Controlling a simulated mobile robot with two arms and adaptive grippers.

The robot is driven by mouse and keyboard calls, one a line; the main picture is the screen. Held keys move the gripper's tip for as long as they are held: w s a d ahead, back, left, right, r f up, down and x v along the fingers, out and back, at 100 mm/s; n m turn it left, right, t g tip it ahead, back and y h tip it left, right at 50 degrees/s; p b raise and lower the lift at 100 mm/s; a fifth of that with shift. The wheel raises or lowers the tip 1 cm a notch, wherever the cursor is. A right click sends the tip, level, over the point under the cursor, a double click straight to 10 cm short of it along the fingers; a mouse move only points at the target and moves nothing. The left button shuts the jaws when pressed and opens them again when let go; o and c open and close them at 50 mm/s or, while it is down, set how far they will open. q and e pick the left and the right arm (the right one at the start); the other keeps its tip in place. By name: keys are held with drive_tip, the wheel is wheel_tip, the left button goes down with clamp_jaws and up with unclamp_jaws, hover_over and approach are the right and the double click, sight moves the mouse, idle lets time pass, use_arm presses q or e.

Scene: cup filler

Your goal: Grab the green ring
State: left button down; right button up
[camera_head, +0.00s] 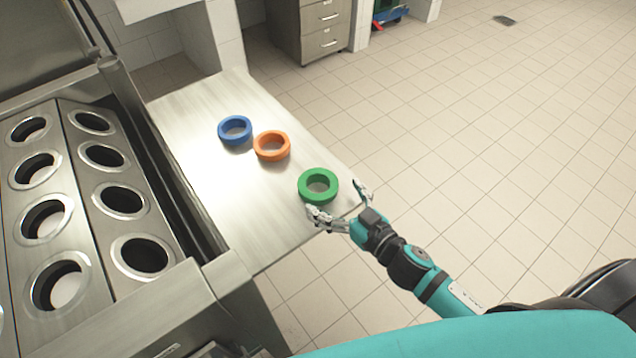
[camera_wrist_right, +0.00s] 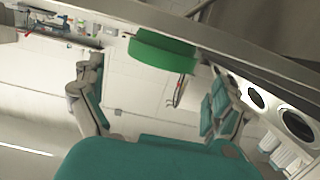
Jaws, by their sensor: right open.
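The green ring (camera_head: 318,197) lies flat near the front right edge of the metal shelf (camera_head: 215,195). My right gripper (camera_head: 340,204) is open at that edge, its two fingers spread on the near side of the ring. One fingertip is close to the ring; I cannot tell if it touches. In the right wrist view the green ring (camera_wrist_right: 160,52) shows beyond and between the open fingers of my right gripper (camera_wrist_right: 155,100). My left gripper is not in view.
An orange ring (camera_head: 272,157) and a blue ring (camera_head: 235,141) lie farther back on the shelf. A metal unit with several round holes (camera_head: 119,201) stands at the left. A drawer cabinet (camera_head: 322,30) stands at the back. The tiled floor (camera_head: 480,130) at the right is clear.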

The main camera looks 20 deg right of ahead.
sight(311, 177)
drive_tip(key=p+x, duration=0.1)
drive_tip(key=x, duration=0.5)
drive_tip(key=shift+w+a+f, duration=0.15)
drive_tip(key=shift+w, duration=0.15)
drive_tip(key=shift+s, duration=0.1)
drive_tip(key=c, duration=1)
